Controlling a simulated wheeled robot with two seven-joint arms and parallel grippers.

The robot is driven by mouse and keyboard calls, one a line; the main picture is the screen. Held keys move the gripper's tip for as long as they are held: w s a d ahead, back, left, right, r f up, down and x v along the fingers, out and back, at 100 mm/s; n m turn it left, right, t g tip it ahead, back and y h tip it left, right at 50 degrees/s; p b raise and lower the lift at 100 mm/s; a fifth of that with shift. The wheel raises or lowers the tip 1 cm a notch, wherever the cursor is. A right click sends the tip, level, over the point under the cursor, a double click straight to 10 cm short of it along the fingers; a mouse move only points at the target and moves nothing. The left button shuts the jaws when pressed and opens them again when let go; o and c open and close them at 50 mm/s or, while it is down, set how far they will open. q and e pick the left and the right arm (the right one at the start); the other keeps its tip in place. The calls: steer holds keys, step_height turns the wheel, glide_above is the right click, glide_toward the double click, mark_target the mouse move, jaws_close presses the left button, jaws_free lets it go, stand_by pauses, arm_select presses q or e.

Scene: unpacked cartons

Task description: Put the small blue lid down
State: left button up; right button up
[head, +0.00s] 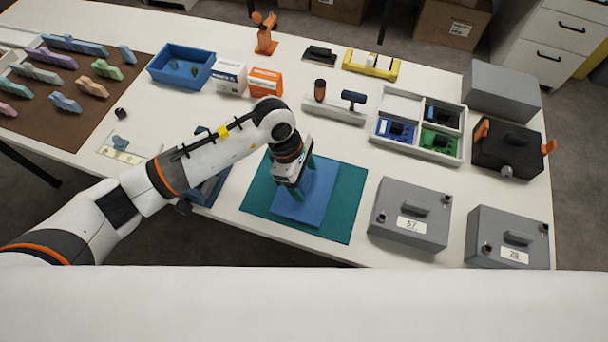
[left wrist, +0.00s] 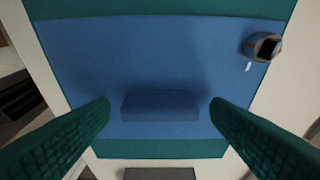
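The blue lid (head: 310,196) lies flat on a teal mat (head: 345,208) near the front of the table. In the left wrist view the lid (left wrist: 150,60) is a flat blue plate with a raised bar handle (left wrist: 160,106). My left gripper (head: 293,189) points down over the lid. In the left wrist view its two green fingers (left wrist: 160,108) are apart, one at each end of the handle, with a small gap on both sides. It holds nothing. My right gripper is not in view.
Two grey boxes (head: 410,214) (head: 507,238) stand right of the mat. A white divided tray (head: 418,124) and a black case (head: 507,151) are behind them. A blue bin (head: 181,67) and cartons (head: 229,78) stand at the back. A blue object (head: 208,190) is partly hidden under my left arm.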

arm_select(q)
steer(key=shift+r, duration=0.25)
steer(key=shift+w+a+r, duration=0.1)
steer(key=shift+r, duration=0.2)
steer(key=s+b+v, duration=0.1)
steer(key=v, duration=1)
steer(key=shift+w, duration=0.45)
